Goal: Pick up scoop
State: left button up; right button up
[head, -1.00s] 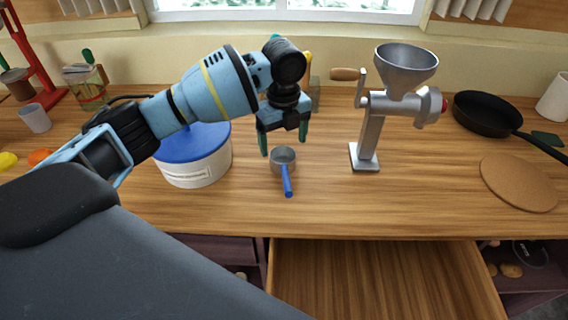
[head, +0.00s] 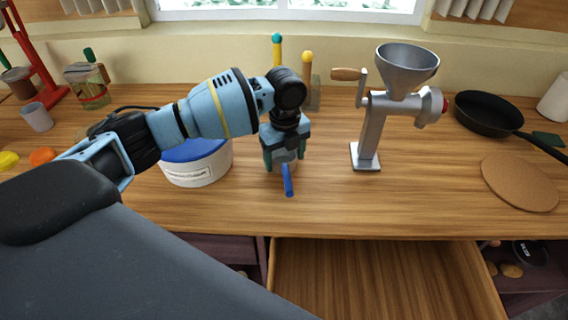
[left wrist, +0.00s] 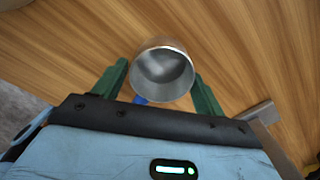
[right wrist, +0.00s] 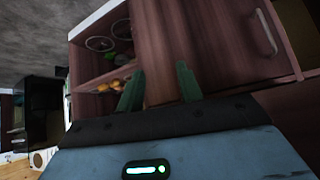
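The scoop (head: 288,181) stands on the wooden counter, a small grey metal cup with a blue handle pointing toward the front edge. In the left wrist view the scoop's round cup (left wrist: 163,75) opens toward the camera, with a bit of blue handle below it. My left gripper (head: 284,165) is open, its green fingers on either side of the cup; I cannot tell whether they touch it. In the head view the gripper hides most of the cup. My right gripper (right wrist: 158,85) is open and empty, in front of reddish-brown cabinetry, and is out of the head view.
A white tub with a blue lid (head: 200,168) stands close left of the scoop. A metal grinder (head: 372,130) stands to the right, with a black pan (head: 488,113) and a cork mat (head: 518,182) beyond. An open drawer (head: 385,280) juts out below the counter.

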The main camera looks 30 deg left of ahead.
pick_arm(q)
jog(key=c, duration=0.8)
pick_arm(e)
jog(key=shift+a, duration=0.15)
pick_arm(q)
jog(key=shift+r, duration=0.15)
